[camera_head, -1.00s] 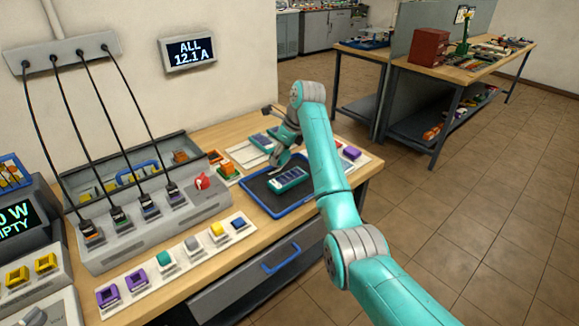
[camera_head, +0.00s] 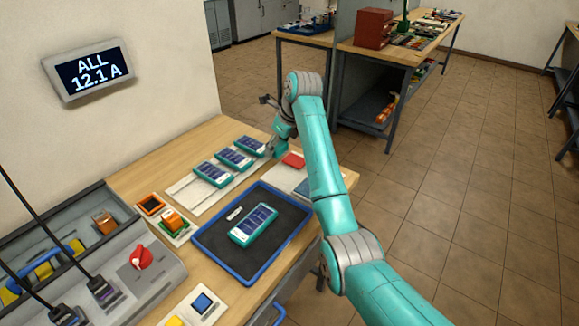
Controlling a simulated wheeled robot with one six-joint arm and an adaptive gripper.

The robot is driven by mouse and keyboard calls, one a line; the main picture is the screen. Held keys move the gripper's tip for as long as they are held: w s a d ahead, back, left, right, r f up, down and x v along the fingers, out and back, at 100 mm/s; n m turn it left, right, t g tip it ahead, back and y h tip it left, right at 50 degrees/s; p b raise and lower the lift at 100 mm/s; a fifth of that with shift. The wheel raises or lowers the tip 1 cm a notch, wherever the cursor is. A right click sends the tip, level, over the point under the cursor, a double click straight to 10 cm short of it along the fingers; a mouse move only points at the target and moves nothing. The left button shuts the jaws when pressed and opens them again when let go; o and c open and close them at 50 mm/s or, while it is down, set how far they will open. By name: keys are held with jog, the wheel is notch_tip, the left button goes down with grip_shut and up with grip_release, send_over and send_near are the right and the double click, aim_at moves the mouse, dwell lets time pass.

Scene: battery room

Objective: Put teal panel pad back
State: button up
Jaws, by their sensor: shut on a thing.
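Several teal pads with dark panel faces are in view. One teal pad (camera_head: 253,224) lies in the dark, blue-rimmed tray (camera_head: 208,256). Two more teal pads, one nearer (camera_head: 212,174) and one in the middle (camera_head: 233,158), lie side by side on the white rack strip (camera_head: 183,188). The teal panel pad (camera_head: 250,145) is at the strip's far right end. My gripper (camera_head: 268,149) is at the right end of that pad, shut on it. The fingertips are small and partly hidden, and I cannot tell whether the pad rests fully on the strip.
A white strip with a red pad (camera_head: 293,160) and a blue pad (camera_head: 302,186) lies right of the tray, partly behind my arm. An orange block (camera_head: 172,220) stands left of the tray. A grey charger with a red knob (camera_head: 141,257) fills the near left.

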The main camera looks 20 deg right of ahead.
aim_at(276, 175)
jog(key=shift+d+f, duration=0.15)
jog(key=shift+f, duration=0.25)
notch_tip(276, 175, down, 4)
jog(key=shift+d+r, duration=0.1)
jog(key=shift+r, duration=0.1)
jog(key=shift+w+f, duration=0.1)
jog(key=shift+f, duration=2.65)
jog(key=shift+f, duration=0.1)
jog(key=o, duration=1.1)
jog(key=v, duration=1.2)
